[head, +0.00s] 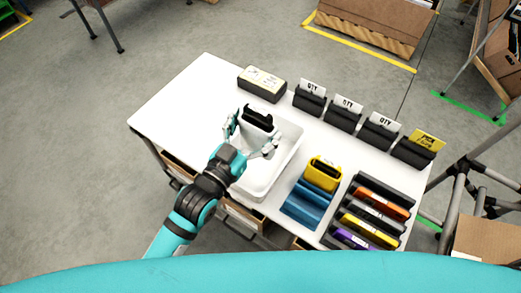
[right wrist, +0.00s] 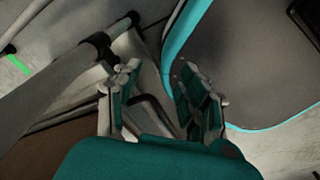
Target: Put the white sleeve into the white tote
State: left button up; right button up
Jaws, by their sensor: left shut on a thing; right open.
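The white sleeve (head: 250,131), with a black part at its top, is between the fingers of my left gripper (head: 250,138) in the head view. My left gripper is shut on it. The sleeve is over the white tote (head: 289,160), and the arm and gripper cover part of the tote. I cannot tell whether the sleeve touches the tote. My right gripper (right wrist: 160,94) shows only in the right wrist view, open, with nothing between its fingers.
The white table (head: 185,95) has free room at its left. A black and cream box (head: 262,83) and several black holders with cards (head: 344,113) line the back. A blue holder with a yellow sleeve (head: 323,173) and a black rack with coloured items (head: 370,228) stand right of the tote.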

aim_at(251, 150)
pick_arm(q)
jog(key=shift+w+a+f, duration=0.4)
jog(key=shift+a+f, duration=0.05)
jog(key=shift+f, duration=0.05)
jog(key=f, duration=0.4)
jog(key=shift+s+f, duration=0.2)
jog(key=shift+f, duration=0.15)
notch_tip(251, 150, down, 3)
jog(key=shift+f, duration=0.3)
jog(key=shift+f+b, duration=0.6)
jog(key=o, duration=1.2)
pick_arm(e)
jog(key=shift+s+d+f, duration=0.2)
jog(key=shift+s+f, duration=0.05)
jog(key=shift+f, duration=0.25)
